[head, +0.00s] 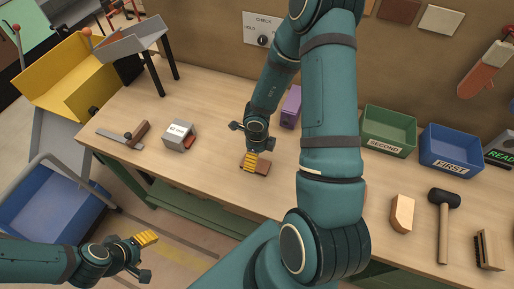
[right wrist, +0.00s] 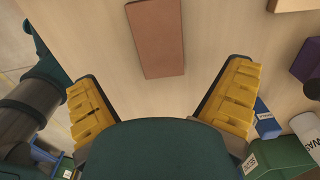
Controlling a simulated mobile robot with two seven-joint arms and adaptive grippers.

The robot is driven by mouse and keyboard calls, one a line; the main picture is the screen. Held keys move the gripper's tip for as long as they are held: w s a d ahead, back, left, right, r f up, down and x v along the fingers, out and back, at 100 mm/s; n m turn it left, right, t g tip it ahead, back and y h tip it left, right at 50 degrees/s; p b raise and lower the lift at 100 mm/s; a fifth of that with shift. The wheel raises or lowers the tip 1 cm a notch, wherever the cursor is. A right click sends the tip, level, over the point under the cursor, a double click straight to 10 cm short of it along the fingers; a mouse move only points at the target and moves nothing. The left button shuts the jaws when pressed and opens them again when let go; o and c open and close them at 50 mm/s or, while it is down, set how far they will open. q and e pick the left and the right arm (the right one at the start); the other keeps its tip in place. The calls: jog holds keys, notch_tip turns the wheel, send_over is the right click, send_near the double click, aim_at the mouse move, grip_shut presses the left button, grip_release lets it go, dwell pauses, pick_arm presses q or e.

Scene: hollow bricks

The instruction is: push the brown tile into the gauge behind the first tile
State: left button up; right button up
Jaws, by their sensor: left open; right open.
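The brown tile (head: 263,168) lies flat on the bench by my right gripper (head: 250,161). In the right wrist view the tile (right wrist: 155,38) lies ahead between the spread yellow fingers (right wrist: 160,100), apart from both. My right gripper is open and empty. A grey labelled block (head: 177,133) stands further left on the bench with a reddish-brown piece (head: 190,143) at its right side. It may be the gauge with the first tile, but I cannot tell for sure. My left gripper (head: 146,240) is open and empty, off the bench's front edge at lower left.
A try square (head: 122,138) lies left of the grey block. A purple object (head: 291,106) stands behind my right arm. Green (head: 388,132) and blue (head: 450,150) bins, a mallet (head: 444,215), a wooden block (head: 402,214) and a brush (head: 488,250) are at right. Bench is clear between grey block and tile.

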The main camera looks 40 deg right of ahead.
notch_tip(320, 180, down, 6)
jog(key=b, duration=0.2)
jog(key=shift+f+b, duration=0.1)
jog(key=shift+b, duration=0.3)
pick_arm(q)
notch_tip(320, 180, down, 4)
jog(key=shift+r, duration=0.1)
pick_arm(e)
jog(key=c, duration=1.4)
pick_arm(q)
jog(key=shift+r, duration=0.1)
jog(key=shift+r+p, duration=0.4)
jog(key=shift+p, duration=0.15)
jog(key=shift+r, duration=0.25)
pick_arm(e)
jog(key=shift+w+a, duration=0.1)
pick_arm(q)
jog(key=shift+r+p, duration=0.1)
jog(key=shift+p, duration=0.2)
pick_arm(e)
jog(key=shift+w, duration=0.1)
pick_arm(q)
jog(key=shift+r+p, duration=0.6)
pick_arm(e)
jog(key=shift+w+a, duration=0.4)
jog(key=shift+w, duration=0.3)
